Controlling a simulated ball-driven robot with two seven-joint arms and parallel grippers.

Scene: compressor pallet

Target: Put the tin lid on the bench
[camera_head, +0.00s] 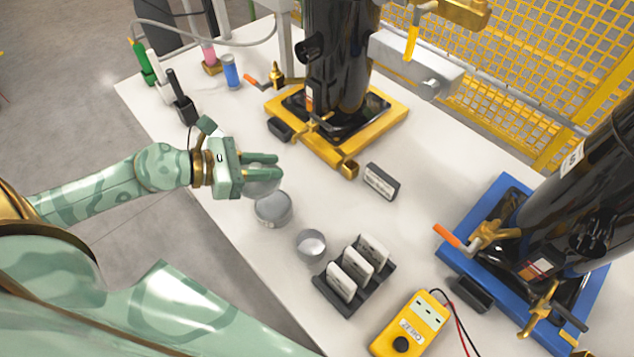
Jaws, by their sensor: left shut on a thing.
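My left gripper (277,166) reaches in from the left over the white bench (230,262). It is shut on a round grey metal disc, the tin lid (262,184), which its fingers partly hide. A round grey tin (273,210) stands on the bench just in front of the lid, overlapping it in the picture. I cannot tell whether lid and tin touch. A smaller round metal dish or cup (311,245) sits to the right of the tin. My right gripper is out of view.
A black rack with pale blocks (342,282) and a yellow meter (410,325) stand near the front. A small dark box (381,182) lies mid-bench. Black compressors stand on yellow (385,125) and blue (590,305) trays. Bottles (231,72) stand at the back left.

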